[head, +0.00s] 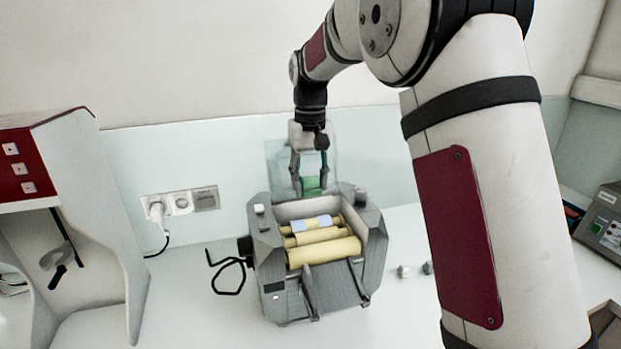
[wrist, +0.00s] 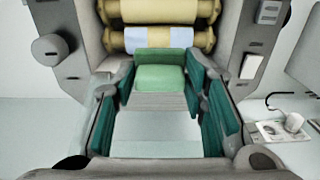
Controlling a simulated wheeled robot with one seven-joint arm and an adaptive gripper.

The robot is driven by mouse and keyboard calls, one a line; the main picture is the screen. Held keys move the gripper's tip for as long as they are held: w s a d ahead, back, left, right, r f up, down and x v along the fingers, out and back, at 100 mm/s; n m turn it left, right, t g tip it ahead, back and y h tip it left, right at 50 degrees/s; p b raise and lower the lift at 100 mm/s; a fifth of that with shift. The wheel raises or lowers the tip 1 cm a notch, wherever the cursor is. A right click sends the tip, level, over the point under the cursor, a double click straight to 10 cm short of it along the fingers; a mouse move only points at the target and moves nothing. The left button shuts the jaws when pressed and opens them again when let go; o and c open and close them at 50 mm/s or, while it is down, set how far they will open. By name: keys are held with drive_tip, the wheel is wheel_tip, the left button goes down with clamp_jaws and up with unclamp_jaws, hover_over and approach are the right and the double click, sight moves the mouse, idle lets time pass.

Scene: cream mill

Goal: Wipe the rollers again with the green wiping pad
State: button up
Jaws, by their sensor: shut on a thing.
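The grey mill (head: 268,268) stands on the white bench with several cream-yellow rollers (head: 325,250) lying across its open top. The rearmost roller (head: 311,224) has pale blue-white patches; it also shows in the wrist view (wrist: 150,40). My gripper (head: 311,184) is upright behind the rollers, at the mill's back edge. It is shut on the green wiping pad (wrist: 160,77), which lies between the dark green fingertips in the wrist view. The pad is close to the patched roller there; whether they touch, I cannot tell. In the head view the pad (head: 312,183) is partly hidden by the fingers.
A clear guard panel (head: 280,162) rises at the mill's back, around my gripper. A black crank handle (head: 229,278) sticks out left. Wall sockets (head: 181,203) with a plugged cable are at left. Small grey pieces (head: 404,271) lie right of the mill. A red-and-white unit (head: 50,150) stands far left.

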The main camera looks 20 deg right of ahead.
sight(313, 224)
wheel_tip(313, 224, down, 6)
drive_tip(key=shift+d+f, duration=0.1)
drive_tip(key=shift+f, duration=0.15)
drive_tip(key=shift+s+p, duration=0.8)
drive_tip(key=shift+s, duration=0.3)
drive_tip(key=shift+f, duration=0.55)
drive_tip(key=shift+w, duration=0.15)
